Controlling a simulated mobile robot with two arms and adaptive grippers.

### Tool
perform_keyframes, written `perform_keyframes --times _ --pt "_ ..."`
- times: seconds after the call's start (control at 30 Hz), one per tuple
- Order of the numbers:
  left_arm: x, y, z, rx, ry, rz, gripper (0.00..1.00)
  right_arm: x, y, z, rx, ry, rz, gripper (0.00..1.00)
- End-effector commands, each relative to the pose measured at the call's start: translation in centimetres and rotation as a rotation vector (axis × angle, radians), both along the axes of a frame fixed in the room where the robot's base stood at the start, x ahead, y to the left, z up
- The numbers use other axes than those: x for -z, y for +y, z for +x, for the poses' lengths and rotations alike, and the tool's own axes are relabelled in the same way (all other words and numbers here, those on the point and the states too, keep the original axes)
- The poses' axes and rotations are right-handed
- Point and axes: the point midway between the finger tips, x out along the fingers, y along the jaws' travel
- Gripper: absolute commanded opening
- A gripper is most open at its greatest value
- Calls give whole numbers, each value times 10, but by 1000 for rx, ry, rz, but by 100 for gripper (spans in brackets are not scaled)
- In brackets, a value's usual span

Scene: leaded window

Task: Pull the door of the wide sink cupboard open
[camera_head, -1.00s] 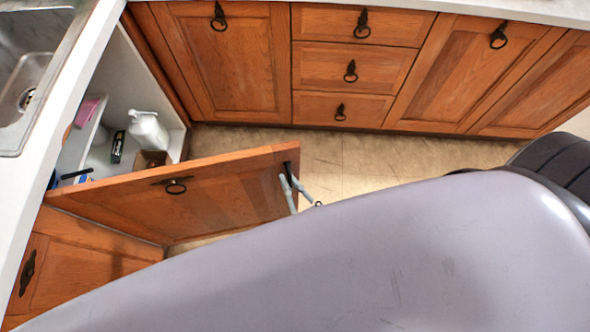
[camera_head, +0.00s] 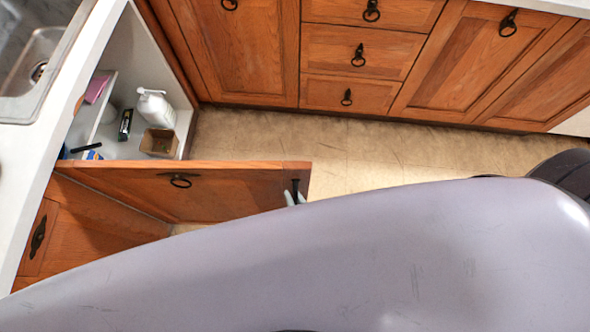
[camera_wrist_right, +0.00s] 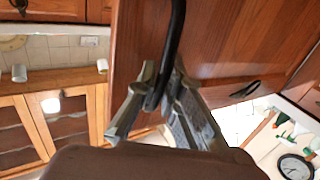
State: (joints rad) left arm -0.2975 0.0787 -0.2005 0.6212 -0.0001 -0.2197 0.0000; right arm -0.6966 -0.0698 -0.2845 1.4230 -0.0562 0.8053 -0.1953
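The wooden door (camera_head: 225,200) of the sink cupboard stands wide open, swung out from the cabinet under the sink counter at left. It carries a dark ring pull (camera_head: 180,181) and, by its free edge, a dark upright handle (camera_head: 295,187). My right gripper (camera_head: 294,198) is at that handle, mostly hidden behind my grey arm. In the right wrist view, the fingers of my right gripper (camera_wrist_right: 160,95) close around the black handle bar (camera_wrist_right: 176,35), with the door (camera_wrist_right: 220,45) right behind. My left gripper is not in view.
Inside the open cupboard are a white bottle (camera_head: 155,107), a small box (camera_head: 159,142) and a dark green packet (camera_head: 125,124). Drawers (camera_head: 362,55) and closed cupboards line the back. Bare floor (camera_head: 370,150) lies between. The sink (camera_head: 35,70) is at upper left.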

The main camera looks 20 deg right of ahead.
Motion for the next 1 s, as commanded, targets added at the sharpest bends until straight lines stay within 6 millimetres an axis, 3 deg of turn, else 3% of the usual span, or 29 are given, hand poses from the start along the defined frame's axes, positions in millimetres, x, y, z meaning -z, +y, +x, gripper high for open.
perform_keyframes --times 0.3,0.67,0.77,1.0 --pt "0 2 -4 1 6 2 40 0 -1 0 2 1 0 29" --pt "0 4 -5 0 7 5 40 1 -1 -4 0 3 -1 29" --pt "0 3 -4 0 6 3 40 1 -4 -16 0 3 -1 29" --pt "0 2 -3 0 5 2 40 1 -15 -66 0 6 -1 29"
